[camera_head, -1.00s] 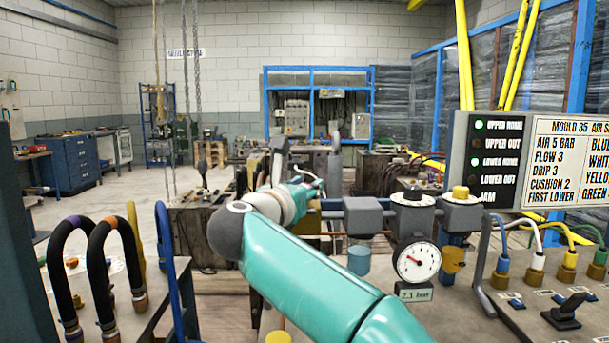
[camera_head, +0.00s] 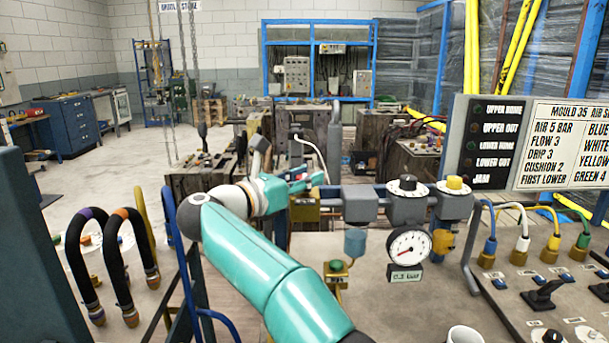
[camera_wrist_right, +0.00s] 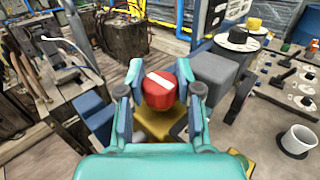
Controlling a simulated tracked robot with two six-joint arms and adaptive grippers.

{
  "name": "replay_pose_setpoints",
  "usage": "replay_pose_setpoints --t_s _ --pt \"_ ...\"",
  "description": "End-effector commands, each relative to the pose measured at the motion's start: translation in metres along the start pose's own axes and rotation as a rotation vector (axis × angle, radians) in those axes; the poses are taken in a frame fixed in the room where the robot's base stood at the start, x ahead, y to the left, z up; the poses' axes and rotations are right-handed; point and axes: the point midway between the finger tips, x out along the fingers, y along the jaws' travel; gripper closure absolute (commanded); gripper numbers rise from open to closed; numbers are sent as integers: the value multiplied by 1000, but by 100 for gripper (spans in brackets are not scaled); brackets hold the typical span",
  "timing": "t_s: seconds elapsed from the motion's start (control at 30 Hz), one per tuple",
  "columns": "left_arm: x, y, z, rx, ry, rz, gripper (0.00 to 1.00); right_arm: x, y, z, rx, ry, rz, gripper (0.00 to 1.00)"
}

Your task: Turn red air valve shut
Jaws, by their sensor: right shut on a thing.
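The red air valve knob (camera_wrist_right: 160,92) shows in the right wrist view, with a white stripe running slantwise across its top. It sits above a yellow valve body (camera_wrist_right: 158,126). My right gripper (camera_wrist_right: 160,78) has its fingers on both sides of the knob and is shut on it. My left gripper is not in view.
Right of the gripper are a grey block (camera_head: 360,204), a black knob (camera_head: 407,184) and a yellow knob (camera_head: 454,183). The lamp panel (camera_head: 493,143) is dark. Black looped hoses (camera_head: 76,262) stand at left. A white cup (camera_head: 465,335) is at the front.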

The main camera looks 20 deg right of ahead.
Motion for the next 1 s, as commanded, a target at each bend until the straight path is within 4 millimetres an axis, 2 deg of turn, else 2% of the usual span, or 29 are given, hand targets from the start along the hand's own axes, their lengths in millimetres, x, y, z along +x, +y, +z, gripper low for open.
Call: replay_pose_setpoints --t_s 0.13,0.17,0.3,0.67,0.77,1.0 --pt "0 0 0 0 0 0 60 -1 1 0 -1 -2 5 100" --pt "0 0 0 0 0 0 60 -1 1 0 -1 -2 5 61" --pt "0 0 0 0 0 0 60 -1 1 0 -1 -1 4 40" --pt "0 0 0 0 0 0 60 -4 1 0 -1 0 3 40" --pt "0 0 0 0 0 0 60 -13 1 0 -1 1 4 40" --pt "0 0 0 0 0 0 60 -51 2 -1 -1 0 6 40"
